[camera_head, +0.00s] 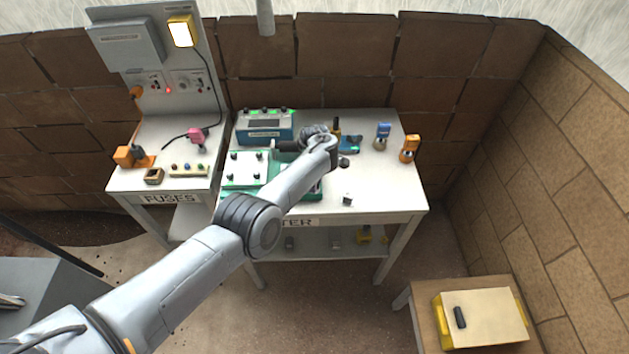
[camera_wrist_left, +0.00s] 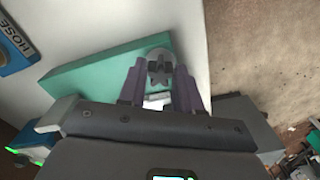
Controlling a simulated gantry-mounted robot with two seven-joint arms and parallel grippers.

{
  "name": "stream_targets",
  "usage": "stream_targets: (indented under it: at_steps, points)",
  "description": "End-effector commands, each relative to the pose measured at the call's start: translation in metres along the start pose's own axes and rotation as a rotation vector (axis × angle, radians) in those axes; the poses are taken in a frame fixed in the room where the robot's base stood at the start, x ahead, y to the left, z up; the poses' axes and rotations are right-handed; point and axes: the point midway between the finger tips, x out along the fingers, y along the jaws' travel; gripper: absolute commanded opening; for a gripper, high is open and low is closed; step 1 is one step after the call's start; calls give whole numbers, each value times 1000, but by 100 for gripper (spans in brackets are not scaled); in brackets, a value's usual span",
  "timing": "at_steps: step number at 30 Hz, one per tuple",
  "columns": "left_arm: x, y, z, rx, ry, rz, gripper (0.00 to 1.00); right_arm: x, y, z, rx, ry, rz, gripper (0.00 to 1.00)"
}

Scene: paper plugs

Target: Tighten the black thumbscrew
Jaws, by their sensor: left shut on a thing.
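The black thumbscrew (camera_wrist_left: 160,70), a dark star-shaped knob on a round grey base, shows in the left wrist view at the edge of a green block (camera_wrist_left: 108,68). My left gripper (camera_wrist_left: 161,80) has its two purple fingers on either side of the knob and is shut on it. The thumbscrew cannot be made out there, as my arm and gripper cover that area. My right gripper is not in view.
A green-edged white panel with black knobs (camera_head: 245,168) and a teal box (camera_head: 265,127) stand close by on the bench. A blue tray (camera_head: 350,144), a blue padlock-like item (camera_head: 382,135) and an orange one (camera_head: 409,149) stand to the right. The bench's front right is mostly clear.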

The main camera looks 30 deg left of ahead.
Motion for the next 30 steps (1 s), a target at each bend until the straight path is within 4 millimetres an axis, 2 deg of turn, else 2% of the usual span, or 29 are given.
stream_targets:
  at_steps: [11,17,23,30]
  points:
    - [-3,0,0,366,1,0,2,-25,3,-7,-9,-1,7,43]
    - [-2,-1,-1,625,2,-1,2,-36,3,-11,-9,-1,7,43]
    - [-2,-1,-2,1010,2,-2,2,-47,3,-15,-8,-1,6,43]
    - [1,0,-2,1658,2,-2,2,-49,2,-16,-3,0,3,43]
